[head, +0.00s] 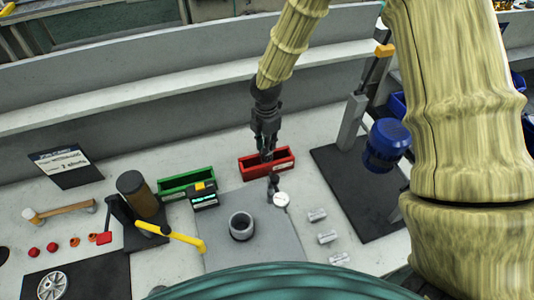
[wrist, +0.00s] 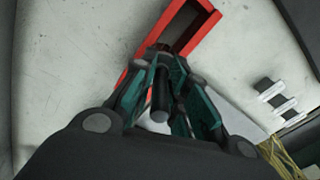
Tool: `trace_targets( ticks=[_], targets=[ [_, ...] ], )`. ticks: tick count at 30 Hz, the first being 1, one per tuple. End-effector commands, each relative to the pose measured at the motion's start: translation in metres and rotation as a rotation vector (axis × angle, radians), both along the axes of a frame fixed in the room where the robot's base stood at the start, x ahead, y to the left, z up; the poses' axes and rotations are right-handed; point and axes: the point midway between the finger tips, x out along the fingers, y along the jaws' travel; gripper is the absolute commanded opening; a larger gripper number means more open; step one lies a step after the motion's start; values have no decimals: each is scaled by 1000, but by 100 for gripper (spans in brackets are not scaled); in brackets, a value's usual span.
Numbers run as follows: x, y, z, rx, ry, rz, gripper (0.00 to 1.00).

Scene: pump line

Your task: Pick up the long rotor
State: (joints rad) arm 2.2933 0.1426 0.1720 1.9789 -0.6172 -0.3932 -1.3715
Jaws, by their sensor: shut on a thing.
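My gripper (head: 265,150) points down at the red bin (head: 282,164) at the middle of the bench in the head view. In the wrist view my gripper (wrist: 165,112) has its fingers closed around a dark, rod-like piece, the long rotor (wrist: 160,103). The rotor's near end shows between the fingers; its far end is hidden. In the wrist view the red bin (wrist: 206,20) lies just beyond the fingertips. I cannot tell whether the rotor touches the bin.
A green bin (head: 172,187) stands left of the red one. Several small metal blocks (head: 327,237) lie to the right. A blue motor (head: 386,140) stands at the right.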

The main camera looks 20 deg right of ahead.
Motion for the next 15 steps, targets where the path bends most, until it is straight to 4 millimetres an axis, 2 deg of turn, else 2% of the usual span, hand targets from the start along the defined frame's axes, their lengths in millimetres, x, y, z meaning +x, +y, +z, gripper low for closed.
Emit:
trace_targets(
  ticks=[10, 15],
  targets=[
    [0, 0, 2, 0, -1, 0, 0],
    [1, 0, 12, 2, -1, -1, 0]
  ],
)
